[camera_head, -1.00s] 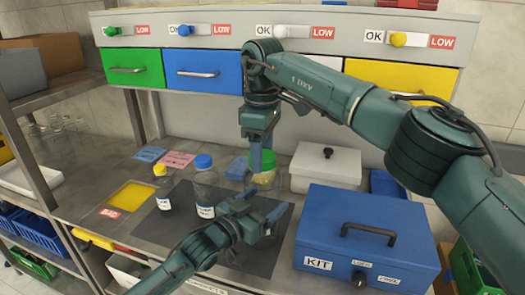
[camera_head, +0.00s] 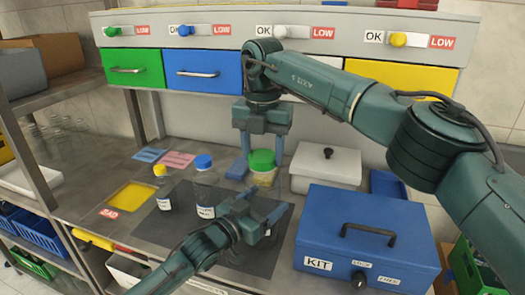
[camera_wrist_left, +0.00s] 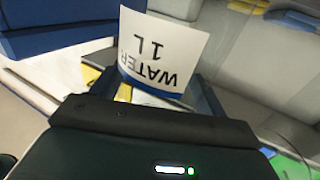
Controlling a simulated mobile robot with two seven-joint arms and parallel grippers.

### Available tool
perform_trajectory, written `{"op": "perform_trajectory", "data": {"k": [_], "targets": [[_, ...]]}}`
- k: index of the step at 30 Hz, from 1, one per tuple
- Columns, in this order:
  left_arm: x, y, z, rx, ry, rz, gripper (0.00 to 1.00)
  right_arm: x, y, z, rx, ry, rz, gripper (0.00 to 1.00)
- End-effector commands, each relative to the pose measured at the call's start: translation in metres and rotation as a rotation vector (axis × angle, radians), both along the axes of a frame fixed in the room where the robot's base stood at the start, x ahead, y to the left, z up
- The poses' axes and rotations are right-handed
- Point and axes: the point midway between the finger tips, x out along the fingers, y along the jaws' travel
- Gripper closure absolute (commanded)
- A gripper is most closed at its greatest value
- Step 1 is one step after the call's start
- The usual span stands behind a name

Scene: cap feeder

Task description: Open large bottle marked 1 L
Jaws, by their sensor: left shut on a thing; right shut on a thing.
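The large bottle (camera_head: 264,199) is clear and stands on the dark mat, its lower part largely hidden by my left gripper (camera_head: 259,212). That gripper is shut on its body. The left wrist view shows its white label (camera_wrist_left: 161,55) reading "WATER 1 L", upside down between the fingers. A green cap (camera_head: 262,160) is at its top. My right gripper (camera_head: 262,151) points down from above, shut on this cap with one finger on each side. I cannot tell whether the cap is still seated on the neck.
A blue-capped bottle (camera_head: 204,187) and a smaller yellow-capped bottle (camera_head: 162,187) stand left on the mat (camera_head: 152,228). A blue KIT box (camera_head: 330,228) and a white lidded box (camera_head: 325,172) stand to the right. Drawers (camera_head: 205,73) line the back.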

Motion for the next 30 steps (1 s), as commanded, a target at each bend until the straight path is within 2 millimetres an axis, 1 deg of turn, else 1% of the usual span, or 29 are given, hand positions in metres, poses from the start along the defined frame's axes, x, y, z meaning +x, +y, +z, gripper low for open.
{"op": "perform_trajectory", "data": {"k": [3, 30], "targets": [[-0.0001, 0.0001, -0.0005, 0.001, 0.001, 0.0, 0.9, 0.0, 0.0003, 0.0005, 0.0, -0.001, 0.266, 0.75], [-0.0001, 0.0001, -0.0006, 0.0, 0.001, 0.0, 0.9, -0.0003, 0.0004, 0.002, 0.0, -0.001, 2.342, 0.75]]}}
